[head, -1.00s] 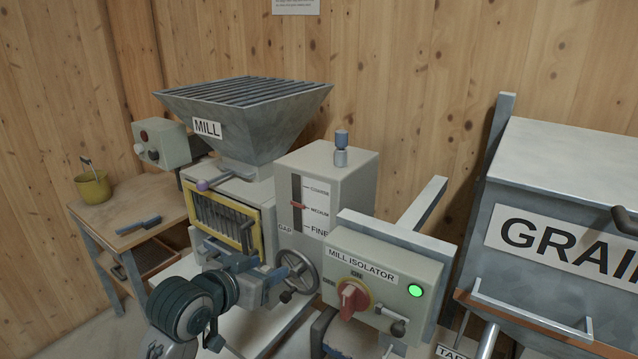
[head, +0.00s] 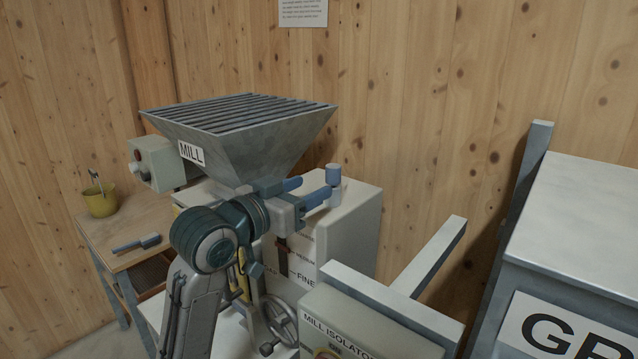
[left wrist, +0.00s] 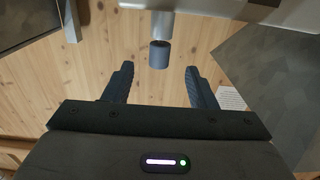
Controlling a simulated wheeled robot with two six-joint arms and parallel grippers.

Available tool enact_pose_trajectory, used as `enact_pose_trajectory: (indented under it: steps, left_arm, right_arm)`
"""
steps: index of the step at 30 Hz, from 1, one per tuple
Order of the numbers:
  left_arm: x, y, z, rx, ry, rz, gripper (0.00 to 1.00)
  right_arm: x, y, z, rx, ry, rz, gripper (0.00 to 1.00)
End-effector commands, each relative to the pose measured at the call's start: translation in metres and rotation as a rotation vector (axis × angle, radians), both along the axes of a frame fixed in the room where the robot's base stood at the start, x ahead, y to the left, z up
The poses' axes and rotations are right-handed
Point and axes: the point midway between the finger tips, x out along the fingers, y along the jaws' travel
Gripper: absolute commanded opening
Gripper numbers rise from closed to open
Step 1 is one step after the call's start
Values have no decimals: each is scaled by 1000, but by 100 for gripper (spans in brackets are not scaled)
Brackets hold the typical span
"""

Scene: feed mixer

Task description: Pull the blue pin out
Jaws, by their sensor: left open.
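The blue pin (head: 333,174) stands upright in a grey collar on top of the pale gap box (head: 352,222) of the mill. My left gripper (head: 312,190) is open, its two blue fingers pointing right toward the pin from just left of it. In the left wrist view the pin (left wrist: 159,54) shows ahead, between the lines of the two open fingers (left wrist: 159,85) and a little beyond their tips. The fingers do not appear to touch it. My right gripper is not in view.
The grey mill hopper (head: 243,140) rises close behind and left of my left gripper. The mill isolator box (head: 370,325) stands in front at the lower right. A grain bin (head: 580,230) is at the right. A small table with a yellow pot (head: 100,202) is at the left.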

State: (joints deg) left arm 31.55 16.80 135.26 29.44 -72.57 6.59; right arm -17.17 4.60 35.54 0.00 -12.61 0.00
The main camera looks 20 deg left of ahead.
Motion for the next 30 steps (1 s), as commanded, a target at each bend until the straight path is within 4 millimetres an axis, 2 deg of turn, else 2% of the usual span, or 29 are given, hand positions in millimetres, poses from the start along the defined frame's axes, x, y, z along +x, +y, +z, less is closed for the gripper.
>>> enact_pose_trajectory:
  steps: [5,12,18,24,30]
  left_arm:
    - [16,-6,2,-6,2,-2,51]
    - [57,-22,3,-6,4,-2,51]
    - [85,-32,2,-3,2,-1,51]
    - [98,-36,0,-1,1,0,51]
    - [100,-37,-1,0,0,0,51]
  right_arm:
    - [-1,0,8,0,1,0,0]
    - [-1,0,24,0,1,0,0]
    - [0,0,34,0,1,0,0]
    - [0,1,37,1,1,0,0]
    - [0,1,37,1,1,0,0]
